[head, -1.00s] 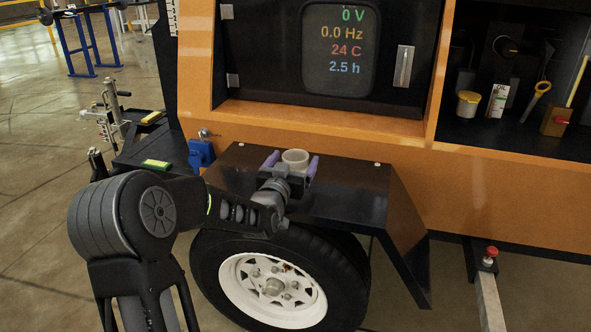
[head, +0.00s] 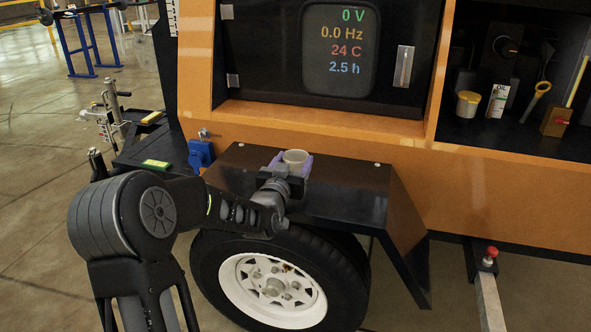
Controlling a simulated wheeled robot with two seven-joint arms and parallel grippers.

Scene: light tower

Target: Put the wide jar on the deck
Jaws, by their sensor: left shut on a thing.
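The wide jar (head: 296,157) is a pale, round, open-topped jar over the black deck above the wheel. My left gripper (head: 292,164) is shut on it, with its purple fingers on either side of the jar. The jar looks upright. Its lower part is hidden by the gripper, so I cannot tell whether its base touches the deck. The deck (head: 345,193) is a flat black fender top with bare room to the right of the jar. My right gripper is not in view.
The orange body (head: 330,135) of the light tower rises right behind the deck. A blue part (head: 201,155) stands by the deck's left end. A tyre (head: 345,270) is below. An open bay at right holds a yellow-lidded cup (head: 467,104) and an oil bottle (head: 498,100).

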